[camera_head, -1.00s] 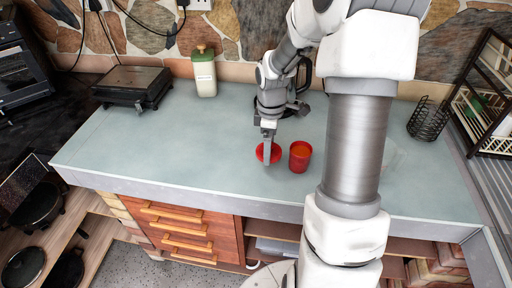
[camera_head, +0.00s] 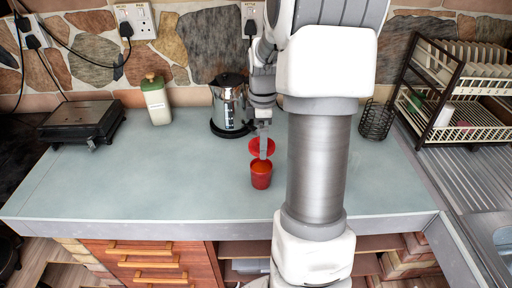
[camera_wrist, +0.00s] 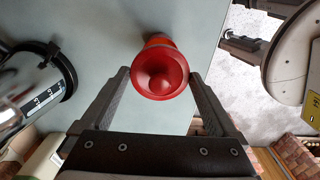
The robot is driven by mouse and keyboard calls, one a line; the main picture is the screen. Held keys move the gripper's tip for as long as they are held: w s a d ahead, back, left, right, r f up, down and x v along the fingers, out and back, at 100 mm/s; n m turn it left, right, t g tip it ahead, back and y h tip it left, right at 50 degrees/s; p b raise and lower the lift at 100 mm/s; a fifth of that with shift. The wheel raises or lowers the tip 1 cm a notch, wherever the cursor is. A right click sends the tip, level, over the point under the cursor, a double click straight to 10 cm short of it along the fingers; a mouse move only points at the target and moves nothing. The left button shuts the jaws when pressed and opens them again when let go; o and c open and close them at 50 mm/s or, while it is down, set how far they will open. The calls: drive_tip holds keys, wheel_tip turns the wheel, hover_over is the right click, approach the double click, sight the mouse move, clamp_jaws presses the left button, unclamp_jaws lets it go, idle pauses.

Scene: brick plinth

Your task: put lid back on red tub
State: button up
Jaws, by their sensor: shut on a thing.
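The red tub (camera_head: 261,181) stands upright on the grey-green counter, with its orange-toned inside showing at the top. My gripper (camera_head: 263,152) is just behind and above the tub in the head view, shut on the red lid (camera_head: 254,148). The lid is a round disc just beyond the tub's rim; I cannot tell whether the two touch. In the wrist view the lid (camera_wrist: 161,72), with its round knob toward the camera, sits between the two fingers. A bit of red shows past its upper edge, probably the tub, mostly hidden by the lid.
A steel kettle (camera_head: 229,106) stands on the counter (camera_head: 130,175) behind and left of the tub. A cream bottle (camera_head: 156,100) and a black grill (camera_head: 82,124) are farther left. A wire holder (camera_head: 376,120) and dish rack (camera_head: 455,95) are right.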

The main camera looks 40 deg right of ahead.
wheel_tip(320, 180, down, 6)
drive_tip(key=b, duration=0.4)
idle(1.5)
drive_tip(key=shift+f, duration=0.25)
idle(1.4)
drive_tip(key=o, duration=0.9)
drive_tip(key=shift+r, duration=0.1)
